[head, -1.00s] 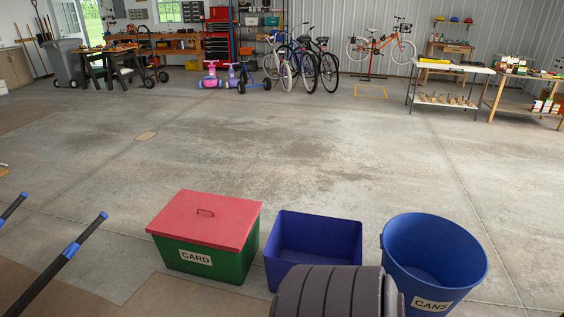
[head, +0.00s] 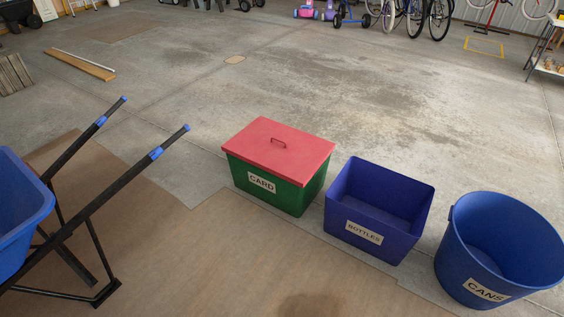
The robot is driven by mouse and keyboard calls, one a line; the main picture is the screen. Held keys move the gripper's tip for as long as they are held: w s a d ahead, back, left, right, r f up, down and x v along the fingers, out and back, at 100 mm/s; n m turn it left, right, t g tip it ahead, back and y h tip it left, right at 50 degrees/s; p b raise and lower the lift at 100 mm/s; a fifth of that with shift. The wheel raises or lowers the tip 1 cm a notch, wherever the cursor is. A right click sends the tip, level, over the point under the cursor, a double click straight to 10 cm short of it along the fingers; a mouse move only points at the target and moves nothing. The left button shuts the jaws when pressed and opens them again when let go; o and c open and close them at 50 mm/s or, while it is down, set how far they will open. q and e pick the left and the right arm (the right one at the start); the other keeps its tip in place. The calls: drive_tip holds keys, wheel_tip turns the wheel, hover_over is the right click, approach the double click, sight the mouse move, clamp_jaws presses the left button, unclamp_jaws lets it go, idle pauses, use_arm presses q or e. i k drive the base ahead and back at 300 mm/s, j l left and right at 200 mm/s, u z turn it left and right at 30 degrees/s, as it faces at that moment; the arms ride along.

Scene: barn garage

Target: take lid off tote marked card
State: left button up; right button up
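A green tote (head: 297,198) with a white CARD label (head: 261,183) stands on the floor near the middle of the head view. What is inside the tote is hidden by the lid. Neither of my grippers shows in the view, and nothing touches the lid.
An open blue bin marked BOTTLES (head: 365,235) stands just right of the tote, and a round blue bin marked CANS (head: 461,262) further right. A blue wheelbarrow (head: 15,215) is at the left, its handles pointing towards the tote. The concrete behind (head: 330,85) is clear.

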sight(279, 144)
drive_tip(key=i+j+z, duration=0.1)
drive_tip(key=z, duration=0.35)
drive_tip(key=i+j+z, duration=0.15)
drive_tip(key=z, duration=0.25)
drive_tip(key=i+j, duration=0.05)
